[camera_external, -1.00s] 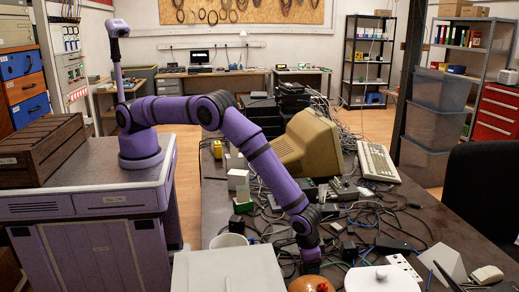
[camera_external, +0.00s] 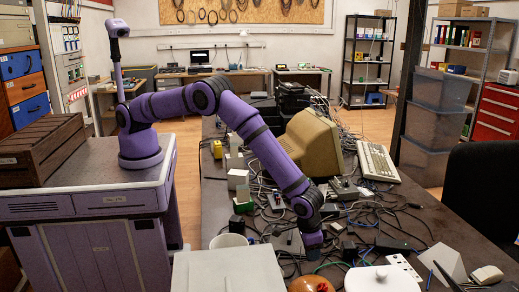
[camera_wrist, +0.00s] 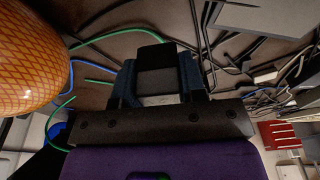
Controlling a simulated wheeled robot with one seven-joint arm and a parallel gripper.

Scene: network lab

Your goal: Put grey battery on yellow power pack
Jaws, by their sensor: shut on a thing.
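In the wrist view my gripper (camera_wrist: 158,80) is shut on a small block with a grey face and a dark end, apparently the grey battery (camera_wrist: 160,80). In the external view the end of my arm is above the cluttered table, behind the orange-brown round object; the fingers and the battery cannot be made out there. A small yellow block, apparently the yellow power pack (camera_external: 217,149), stands at the far left of the table, well away from my gripper. It is not in the wrist view.
Tangled cables cover much of the table. The orange-brown round object (camera_external: 312,285) is close to my gripper and also shows in the wrist view (camera_wrist: 28,55). A beige monitor (camera_external: 310,143), white blocks (camera_external: 237,180) and a light grey box (camera_external: 230,270) stand around.

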